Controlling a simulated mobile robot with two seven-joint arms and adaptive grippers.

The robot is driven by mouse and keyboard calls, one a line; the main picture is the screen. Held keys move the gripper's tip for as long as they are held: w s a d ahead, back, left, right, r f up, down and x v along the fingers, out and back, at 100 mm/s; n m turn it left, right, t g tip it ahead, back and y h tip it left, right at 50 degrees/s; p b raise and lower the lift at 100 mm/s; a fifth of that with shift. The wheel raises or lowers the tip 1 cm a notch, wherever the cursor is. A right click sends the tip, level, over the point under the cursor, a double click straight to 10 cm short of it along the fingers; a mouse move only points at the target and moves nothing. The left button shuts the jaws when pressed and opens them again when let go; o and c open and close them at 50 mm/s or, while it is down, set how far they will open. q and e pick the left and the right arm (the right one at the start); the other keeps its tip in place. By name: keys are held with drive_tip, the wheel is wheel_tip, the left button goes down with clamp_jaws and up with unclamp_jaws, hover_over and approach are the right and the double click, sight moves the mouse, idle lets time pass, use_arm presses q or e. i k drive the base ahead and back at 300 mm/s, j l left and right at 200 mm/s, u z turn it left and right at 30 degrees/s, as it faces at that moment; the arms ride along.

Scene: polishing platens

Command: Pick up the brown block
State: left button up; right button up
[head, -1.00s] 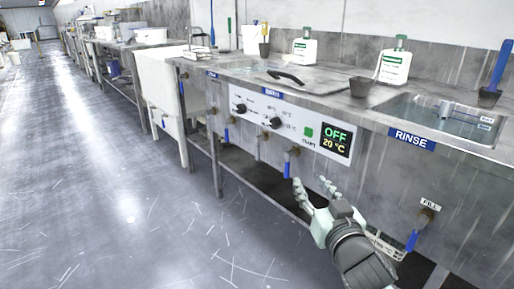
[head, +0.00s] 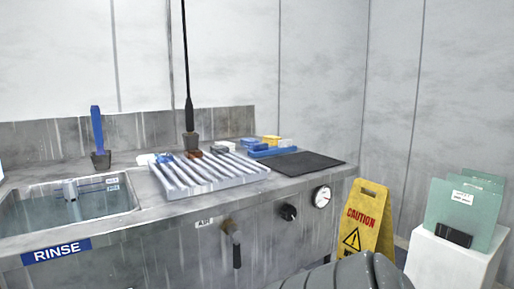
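Neither of my grippers is in view. A dark grey rounded part of my arm shows at the bottom edge, right of the middle.
The rinse sink (head: 70,205) is at left. Blue and yellow pieces (head: 270,140) lie behind a bare black mat (head: 298,163). A yellow caution sign (head: 365,215) and a white stand (head: 455,262) with green panels are at right. A black-handled valve (head: 234,245) sticks out from the counter front.

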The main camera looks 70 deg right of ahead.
sight(288, 142)
drive_tip(key=i+j+z, duration=0.1)
drive_tip(key=z, duration=0.25)
drive_tip(key=i+j+z, duration=0.2)
drive_tip(key=z, duration=0.15)
drive_tip(key=i+j+z, duration=0.2)
drive_tip(key=z, duration=0.15)
drive_tip(key=i+l+z, duration=0.1)
drive_tip(key=z, duration=0.3)
drive_tip(key=i+l+z, duration=0.1)
drive_tip(key=z, duration=0.35)
drive_tip(key=i+l+z, duration=0.1)
drive_tip(key=z, duration=0.3)
drive_tip(key=i+z, duration=0.15)
drive_tip(key=z, duration=0.3)
drive_tip(key=k, duration=0.25)
drive_tip(key=i+u, duration=0.2)
drive_tip(key=u, duration=1.2)
drive_tip(key=l+u, duration=0.1)
drive_tip(key=l, duration=0.7)
drive_tip(key=k+l, duration=0.1)
drive_tip(key=l, duration=0.65)
drive_tip(key=k+l+u, duration=0.15)
drive_tip(key=l, duration=0.65)
drive_tip(key=i, duration=0.05)
